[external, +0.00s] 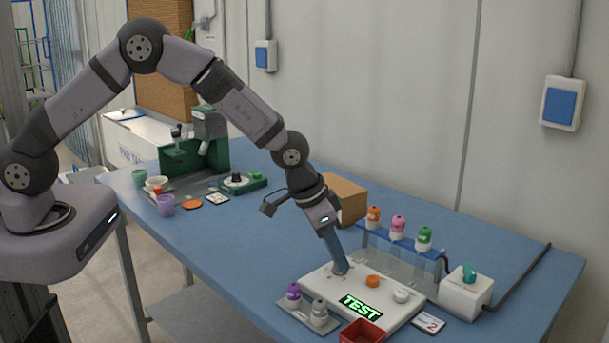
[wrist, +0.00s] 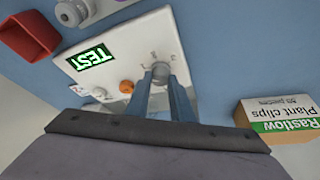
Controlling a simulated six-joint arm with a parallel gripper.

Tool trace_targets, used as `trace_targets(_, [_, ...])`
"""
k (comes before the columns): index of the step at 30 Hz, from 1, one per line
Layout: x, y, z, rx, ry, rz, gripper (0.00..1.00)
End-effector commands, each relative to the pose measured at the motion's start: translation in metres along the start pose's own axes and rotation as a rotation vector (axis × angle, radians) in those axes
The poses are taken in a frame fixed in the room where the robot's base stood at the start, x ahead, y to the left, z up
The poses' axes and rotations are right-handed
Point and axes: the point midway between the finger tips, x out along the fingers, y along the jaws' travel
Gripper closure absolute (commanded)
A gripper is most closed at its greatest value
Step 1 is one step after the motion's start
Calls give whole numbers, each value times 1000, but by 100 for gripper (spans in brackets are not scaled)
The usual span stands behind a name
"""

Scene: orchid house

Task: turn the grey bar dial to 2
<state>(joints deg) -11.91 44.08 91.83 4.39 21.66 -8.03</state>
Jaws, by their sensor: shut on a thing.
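A white panel (external: 322,284) with a lit green TEST display (external: 361,307) lies on the blue bench; the panel (wrist: 142,35) and display (wrist: 91,57) also show in the wrist view. The grey bar dial (wrist: 160,70) sits on the panel near one edge. My gripper (external: 341,267) points down at the panel; in the wrist view my gripper (wrist: 160,80) is shut on the dial, one finger on each side. The fingers hide the dial in the external view. Small marks surround it, too small to read. A card with a 2 (external: 428,323) lies beside the panel.
An orange knob (external: 372,281) and a pale round knob (external: 401,295) share the panel. A red bin (external: 361,333) and small bottles (external: 293,294) stand in front. A tube rack (external: 400,240), a cardboard box (external: 349,199) and a white box with green knob (external: 465,292) stand nearby.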

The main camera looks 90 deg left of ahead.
Motion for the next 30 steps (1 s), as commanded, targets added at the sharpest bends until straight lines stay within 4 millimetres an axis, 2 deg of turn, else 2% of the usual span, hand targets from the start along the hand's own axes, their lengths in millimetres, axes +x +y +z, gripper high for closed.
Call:
trace_targets(20, [8,-5,1,460,4,192,100])
trace_targets(30, [4,-6,-1,716,1,298,100])
